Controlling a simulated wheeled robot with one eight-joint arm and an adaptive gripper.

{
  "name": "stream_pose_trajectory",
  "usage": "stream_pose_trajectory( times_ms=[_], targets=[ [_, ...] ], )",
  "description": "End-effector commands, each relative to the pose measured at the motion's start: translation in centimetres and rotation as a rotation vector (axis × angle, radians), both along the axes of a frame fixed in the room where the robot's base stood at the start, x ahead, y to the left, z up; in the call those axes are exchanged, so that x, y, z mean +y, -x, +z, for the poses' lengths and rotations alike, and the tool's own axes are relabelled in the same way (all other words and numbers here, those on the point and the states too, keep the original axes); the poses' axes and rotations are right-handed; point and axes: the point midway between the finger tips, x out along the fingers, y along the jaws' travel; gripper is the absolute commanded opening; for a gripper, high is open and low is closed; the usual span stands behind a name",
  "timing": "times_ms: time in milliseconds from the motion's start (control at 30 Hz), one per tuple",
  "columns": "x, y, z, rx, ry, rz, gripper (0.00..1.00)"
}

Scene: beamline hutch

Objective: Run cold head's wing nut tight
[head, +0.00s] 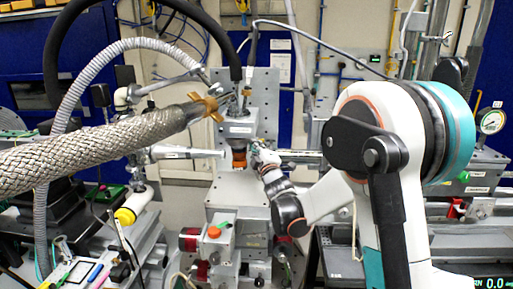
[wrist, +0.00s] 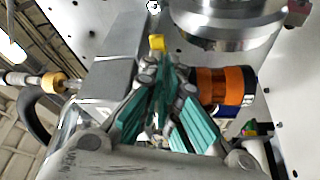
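My gripper (head: 260,153) is at the right side of the cold head (head: 239,120), close to its orange band (head: 239,158). In the wrist view my gripper (wrist: 160,68) has its teal fingers drawn together, with almost no gap between the pads. A small yellow piece (wrist: 157,42) shows just beyond the fingertips; I cannot tell whether it is the wing nut or whether the fingers touch it. The orange cylinder (wrist: 226,86) lies just right of the fingers. A brass winged fitting (head: 207,106) sits at the end of the braided hose in the head view.
The thick braided hose (head: 95,152) crosses the left foreground. A grey corrugated hose (head: 92,72) arches behind it. A horizontal white tube (head: 185,153) reaches the cold head from the left. A grey box with an orange knob (head: 216,243) stands below.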

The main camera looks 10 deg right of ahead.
Motion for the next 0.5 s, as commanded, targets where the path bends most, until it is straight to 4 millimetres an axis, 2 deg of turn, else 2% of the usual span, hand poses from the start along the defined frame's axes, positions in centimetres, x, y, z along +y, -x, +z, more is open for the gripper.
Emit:
stream_pose_trajectory(
  times_ms=[500],
  targets=[
    [0.09, 0.0, -0.37, -0.05, -0.153, 0.0, 0.0]
  ],
)
